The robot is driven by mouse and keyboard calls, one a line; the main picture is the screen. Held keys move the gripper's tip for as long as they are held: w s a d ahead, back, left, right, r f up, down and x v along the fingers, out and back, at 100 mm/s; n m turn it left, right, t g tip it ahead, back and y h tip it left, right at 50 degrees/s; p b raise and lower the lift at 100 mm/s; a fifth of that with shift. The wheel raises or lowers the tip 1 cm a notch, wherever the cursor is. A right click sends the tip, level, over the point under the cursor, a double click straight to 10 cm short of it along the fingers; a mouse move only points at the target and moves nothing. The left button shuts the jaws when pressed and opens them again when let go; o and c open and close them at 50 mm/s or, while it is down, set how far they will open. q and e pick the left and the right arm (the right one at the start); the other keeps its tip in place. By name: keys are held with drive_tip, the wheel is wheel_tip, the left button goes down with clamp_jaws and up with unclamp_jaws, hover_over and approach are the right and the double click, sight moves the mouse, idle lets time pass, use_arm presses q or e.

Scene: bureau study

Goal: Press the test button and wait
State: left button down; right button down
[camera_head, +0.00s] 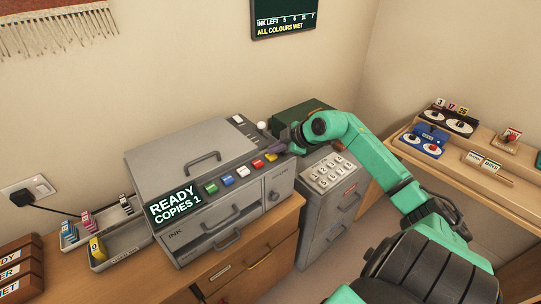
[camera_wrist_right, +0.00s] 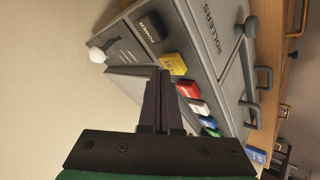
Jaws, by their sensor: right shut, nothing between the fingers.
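The grey copier (camera_head: 190,150) has a row of coloured buttons along its front edge. The yellow button (camera_head: 271,157) is near the right end; in the right wrist view the yellow button (camera_wrist_right: 173,64) carries small dark lettering, hard to read. My right gripper (camera_head: 273,145) is shut and empty, pointing at that end of the row. In the right wrist view my right gripper's fingertips (camera_wrist_right: 160,76) appear right beside the yellow button; I cannot tell whether they touch. The copier display (camera_head: 174,203) reads "READY COPIES 1". My left gripper is not in view.
A black POWER button (camera_wrist_right: 151,28) and a red button (camera_wrist_right: 187,90) flank the yellow one. A white knob (camera_head: 262,126) stands behind. A keypad (camera_head: 328,173) sits on a grey cabinet to the right. A wall screen (camera_head: 284,17) reads "ALL COLOURS WET".

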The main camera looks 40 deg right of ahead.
sight(275, 156)
drive_tip(key=shift+f, duration=0.4)
idle(0.5)
drive_tip(key=shift+r+p, duration=0.8)
drive_tip(key=shift+r, duration=0.05)
wheel_tip(275, 156, up, 6)
drive_tip(key=p, duration=0.6)
